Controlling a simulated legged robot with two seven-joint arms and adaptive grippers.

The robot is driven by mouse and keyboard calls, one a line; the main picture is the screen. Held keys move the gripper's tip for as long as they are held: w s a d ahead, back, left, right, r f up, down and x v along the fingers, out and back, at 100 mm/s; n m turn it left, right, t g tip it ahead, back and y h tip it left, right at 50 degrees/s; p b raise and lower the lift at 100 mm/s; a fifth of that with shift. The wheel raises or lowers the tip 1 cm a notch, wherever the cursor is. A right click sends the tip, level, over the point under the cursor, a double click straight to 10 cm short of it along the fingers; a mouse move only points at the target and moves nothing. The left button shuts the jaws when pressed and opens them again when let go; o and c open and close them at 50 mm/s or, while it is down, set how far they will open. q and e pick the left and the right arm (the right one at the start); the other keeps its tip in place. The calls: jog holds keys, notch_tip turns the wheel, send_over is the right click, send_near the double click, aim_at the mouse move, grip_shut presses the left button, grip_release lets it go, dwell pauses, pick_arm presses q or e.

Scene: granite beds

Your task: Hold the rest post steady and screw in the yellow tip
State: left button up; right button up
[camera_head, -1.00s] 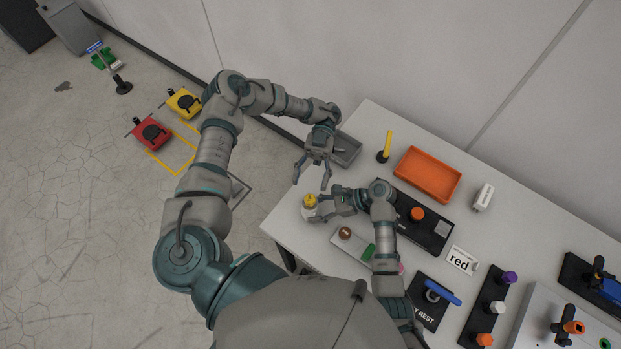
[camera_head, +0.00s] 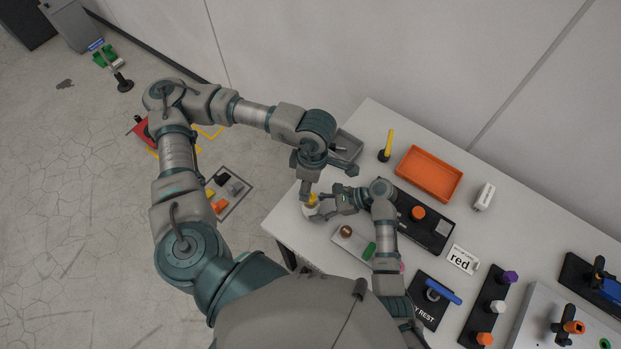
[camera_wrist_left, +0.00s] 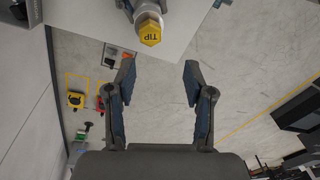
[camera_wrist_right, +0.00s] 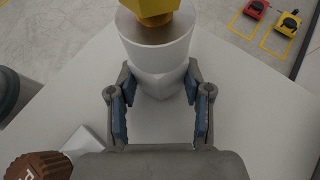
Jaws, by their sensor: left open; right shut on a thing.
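The white rest post (camera_wrist_right: 160,60) stands upright near the table's left corner. My right gripper (camera_wrist_right: 159,95) is shut on the post, its fingers on either side of the shaft. The yellow hexagonal tip (camera_wrist_left: 150,32), marked "TIP", sits on top of the post; how deep it is seated I cannot tell.
Beside the post lies a light tray (camera_head: 350,240) with a brown knob (camera_head: 346,231) and a green piece (camera_head: 369,250). A black fixture (camera_head: 437,235) is to the right.

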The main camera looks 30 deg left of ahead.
aim_at(311, 197)
pick_arm(q)
jog(key=shift+w+d+r+m+t, duration=0.15)
jog(key=shift+w+r+m+t, duration=0.2)
jog(key=shift+t, duration=0.35)
jog(key=shift+f, duration=4.45)
